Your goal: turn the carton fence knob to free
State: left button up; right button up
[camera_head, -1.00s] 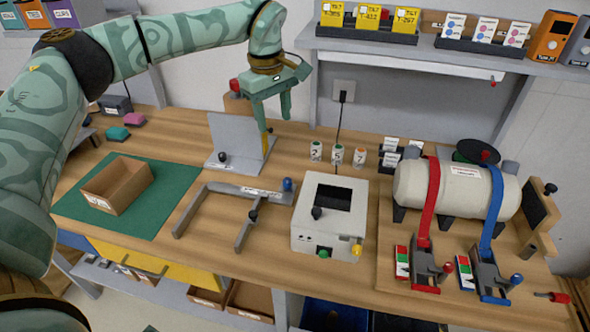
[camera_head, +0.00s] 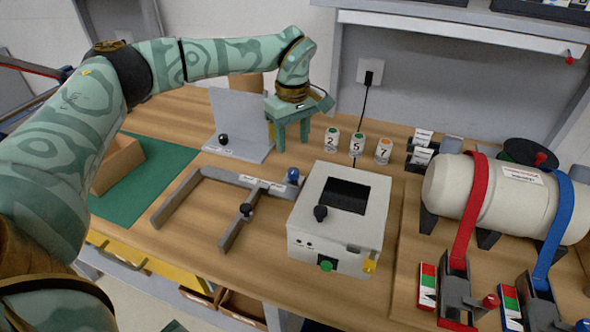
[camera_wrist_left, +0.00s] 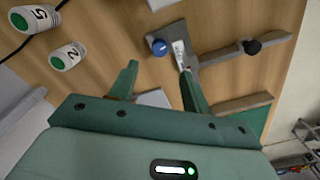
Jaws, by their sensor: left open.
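The fence is a grey flat frame (camera_head: 229,177) lying on the bench, with a white label, a blue knob (camera_head: 293,176) at its right end and a black knob (camera_head: 246,209) on its middle arm. I cannot read which knob the task names. In the left wrist view the blue knob (camera_wrist_left: 158,46) lies just beyond my fingers, and the black knob (camera_wrist_left: 252,47) is further right. My left gripper (camera_head: 292,138) is open and empty, pointing down above the bench behind the blue knob, apart from it. The open brown carton (camera_head: 118,163) stands on the green mat, partly hidden by my arm. My right gripper is out of view.
A grey upright plate (camera_head: 240,120) with its own black knob stands left of my gripper. Several numbered cans (camera_head: 357,145) stand to its right. A white box (camera_head: 337,230) with knobs stands right of the fence. A strapped tank (camera_head: 485,190) is further right.

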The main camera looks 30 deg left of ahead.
aim_at(293, 170)
pick_arm(q)
notch_tip(293, 170, down, 9)
jog(key=shift+f+b, duration=0.1)
jog(key=shift+b, duration=0.95)
jog(key=c, duration=1)
